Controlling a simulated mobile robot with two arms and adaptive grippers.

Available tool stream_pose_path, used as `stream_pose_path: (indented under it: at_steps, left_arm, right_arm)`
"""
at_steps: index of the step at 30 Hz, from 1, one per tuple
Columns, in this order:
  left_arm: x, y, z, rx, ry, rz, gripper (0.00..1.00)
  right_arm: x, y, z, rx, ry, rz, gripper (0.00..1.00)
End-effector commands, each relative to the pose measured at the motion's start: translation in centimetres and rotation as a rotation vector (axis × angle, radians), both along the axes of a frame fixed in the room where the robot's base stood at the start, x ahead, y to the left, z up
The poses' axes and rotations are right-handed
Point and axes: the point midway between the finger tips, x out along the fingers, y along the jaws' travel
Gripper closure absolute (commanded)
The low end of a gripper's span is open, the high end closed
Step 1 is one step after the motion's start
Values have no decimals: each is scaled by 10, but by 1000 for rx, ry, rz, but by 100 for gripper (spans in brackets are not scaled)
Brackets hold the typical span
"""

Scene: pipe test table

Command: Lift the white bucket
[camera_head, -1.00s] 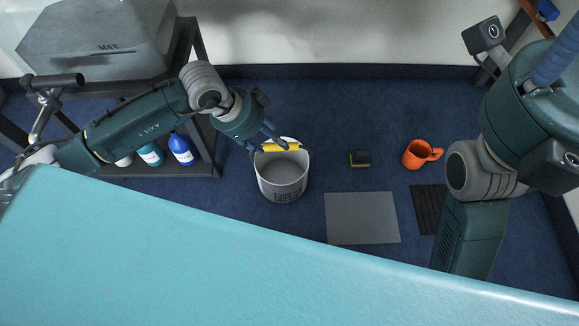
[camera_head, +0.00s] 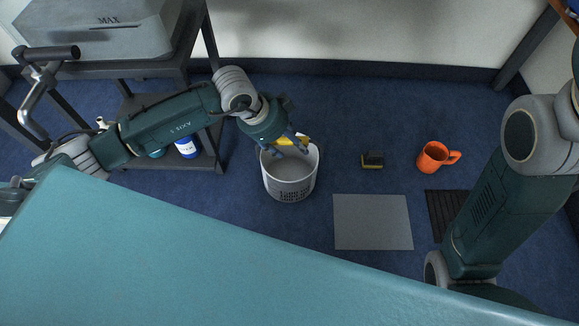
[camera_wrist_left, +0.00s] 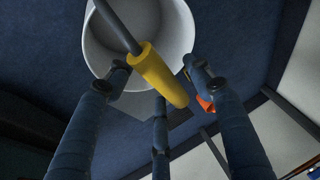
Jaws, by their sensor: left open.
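The white bucket (camera_head: 290,178) stands upright on the blue floor in the head view, dark lettering on its front. Its handle has a yellow grip (camera_head: 293,141) raised over the far rim. My left gripper (camera_head: 297,146) is open at the handle, its fingers above the bucket's far side. In the left wrist view the yellow grip (camera_wrist_left: 160,76) lies between the spread fingers of my left gripper (camera_wrist_left: 157,82), with the bucket (camera_wrist_left: 170,28) beyond it. I cannot tell if any finger touches the grip. My right arm is at the right; its gripper is not in view.
A grey mat (camera_head: 373,222), a small black and yellow block (camera_head: 372,160), an orange mug (camera_head: 433,157) and a black ribbed mat (camera_head: 444,214) lie right of the bucket. A dark shelf (camera_head: 214,150) with bottles stands at the left. A teal surface (camera_head: 200,260) fills the foreground.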

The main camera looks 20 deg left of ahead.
Motion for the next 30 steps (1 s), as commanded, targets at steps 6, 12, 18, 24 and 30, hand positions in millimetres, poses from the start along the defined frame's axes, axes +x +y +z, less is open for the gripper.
stream_pose_path:
  at_steps: [6,12,18,24,30]
  left_arm:
    - [0,0,1,0,0,0,48]
    - [0,0,-1,0,0,0,48]
    - [0,0,-4,-1,1,0,48]
    - [0,0,-4,0,0,0,48]
    - [0,0,-4,0,0,0,76]
  right_arm:
    - [0,0,0,1,1,0,60]
    - [1,0,1,2,5,1,60]
    - [3,-1,0,3,10,2,60]
    - [4,-1,-1,3,14,3,60]
    - [5,-1,-1,2,14,2,60]
